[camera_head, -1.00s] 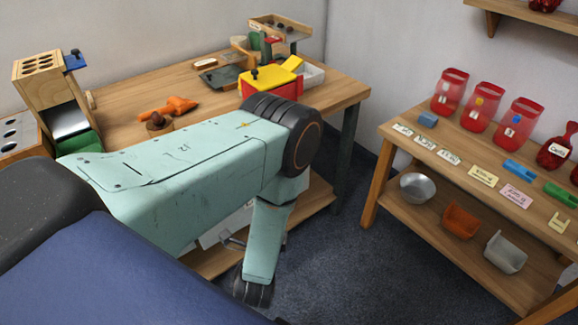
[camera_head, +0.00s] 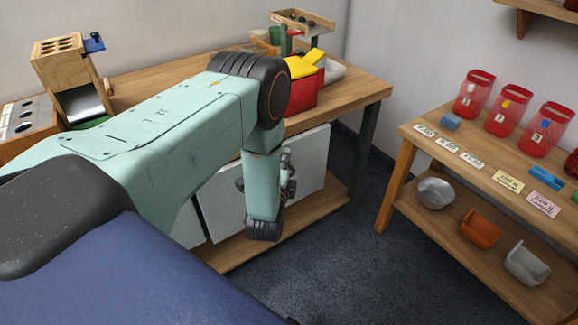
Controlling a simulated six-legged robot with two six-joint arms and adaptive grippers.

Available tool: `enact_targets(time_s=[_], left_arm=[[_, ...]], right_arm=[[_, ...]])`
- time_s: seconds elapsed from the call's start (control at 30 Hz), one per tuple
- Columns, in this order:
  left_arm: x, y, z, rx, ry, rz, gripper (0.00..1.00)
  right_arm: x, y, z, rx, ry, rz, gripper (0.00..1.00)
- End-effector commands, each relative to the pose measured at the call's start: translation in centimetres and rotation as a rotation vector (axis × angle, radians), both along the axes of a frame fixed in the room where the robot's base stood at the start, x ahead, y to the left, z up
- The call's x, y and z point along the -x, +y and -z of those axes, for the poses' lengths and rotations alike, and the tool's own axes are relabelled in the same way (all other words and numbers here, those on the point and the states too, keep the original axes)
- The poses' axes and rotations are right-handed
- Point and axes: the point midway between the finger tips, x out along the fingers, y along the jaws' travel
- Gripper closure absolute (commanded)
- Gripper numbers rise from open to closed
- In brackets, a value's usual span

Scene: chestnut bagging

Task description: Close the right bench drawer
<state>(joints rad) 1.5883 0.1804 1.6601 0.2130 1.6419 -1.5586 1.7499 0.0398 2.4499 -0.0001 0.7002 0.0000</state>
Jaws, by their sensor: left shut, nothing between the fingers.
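The bench's right drawer (camera_head: 312,160) shows as a pale front panel under the bench top, partly hidden by my left arm. Its top edge is close under the bench edge. I cannot tell whether a gap remains behind it. A second pale panel, the left drawer (camera_head: 188,226), shows beside it, mostly covered by my arm. My left gripper (camera_head: 288,174) is shut and empty, in front of the right drawer's front. It is partly hidden behind my hanging forearm, so I cannot tell whether it touches the panel. My right gripper is not in view.
The wooden bench (camera_head: 356,92) carries a holed wooden stand (camera_head: 60,66), a red and yellow box (camera_head: 305,86) and a small raised tray (camera_head: 303,20). A side table (camera_head: 410,134) with red jars (camera_head: 474,93) and scoops stands right. Carpet (camera_head: 335,240) is clear between them.

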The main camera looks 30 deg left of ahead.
Motion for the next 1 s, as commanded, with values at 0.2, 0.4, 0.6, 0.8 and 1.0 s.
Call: enact_targets(time_s=[0.2, 0.4, 0.6, 0.8, 1.0], left_arm=[[-0.1, 0.2, 0.0, 0.0, 0.0, 0.0, 1.0], [-0.1, 0.4, 0.0, 0.0, 0.0, -0.001, 1.0], [-1.0, 2.6, -0.2, 0.0, -0.003, -0.005, 1.0], [-1.4, 3.4, -0.1, -0.001, -0.003, -0.006, 1.0], [-1.4, 3.6, -0.2, -0.001, -0.006, -0.01, 1.0]], right_arm=[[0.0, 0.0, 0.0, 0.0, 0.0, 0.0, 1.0], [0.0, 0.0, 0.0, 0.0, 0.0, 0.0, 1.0], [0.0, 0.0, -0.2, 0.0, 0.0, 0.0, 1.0], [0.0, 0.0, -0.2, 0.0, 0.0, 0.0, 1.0], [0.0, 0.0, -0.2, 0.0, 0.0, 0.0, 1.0]])
